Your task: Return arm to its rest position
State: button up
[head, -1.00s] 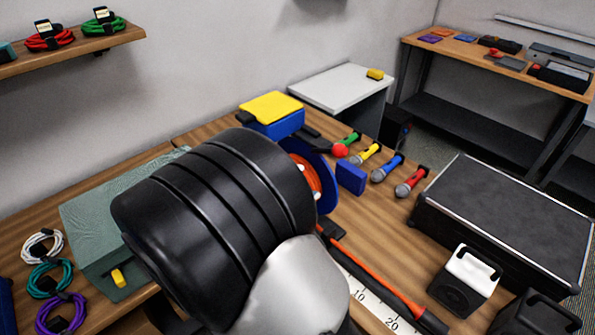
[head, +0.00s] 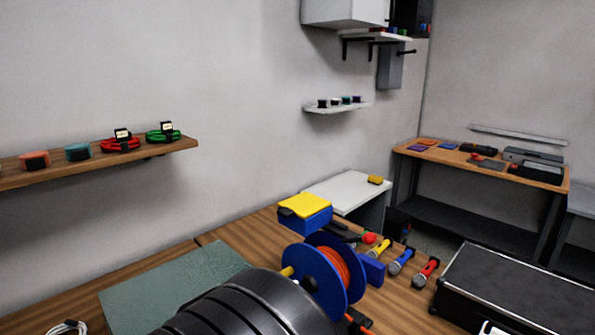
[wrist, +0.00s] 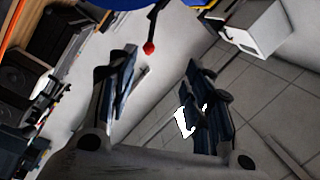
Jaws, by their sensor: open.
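My gripper (wrist: 158,95) shows in the wrist view with its two dark fingers spread apart. It is open, with nothing between the fingers. Beyond the fingers are a pale surface and a tiled floor, tilted in the picture. In the head view my dark, ribbed arm link covers the bottom middle, and the gripper itself is not visible there.
The wooden workbench (head: 232,232) holds a green mat or box (head: 165,285), a blue reel (head: 309,277) of orange cable, a blue box with yellow lid (head: 304,219) and several microphones. A black case (head: 515,295) is at right. A wall shelf (head: 95,163) holds coiled cables.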

jog(key=w+r+n+y, duration=0.4)
jog(key=w+n+y, duration=0.2)
jog(key=w+y, duration=0.25)
jog(key=s+d+f+n+g, duration=0.1)
jog(key=s+d+n+g, duration=0.2)
jog(key=s, duration=0.7)
jog(key=s+d+f+n+g+y, duration=0.1)
jog(key=s+d+n+g, duration=0.3)
jog(key=s+d, duration=0.4)
jog(key=s+d+f+n+g+y, duration=0.1)
jog(key=s+d+n+g, duration=0.3)
jog(key=s, duration=0.8)
jog(key=shift+s+d+n, duration=0.4)
jog(key=shift+d+n, duration=0.55)
jog(key=shift+n, duration=0.15)
jog(key=shift+c, duration=0.6)
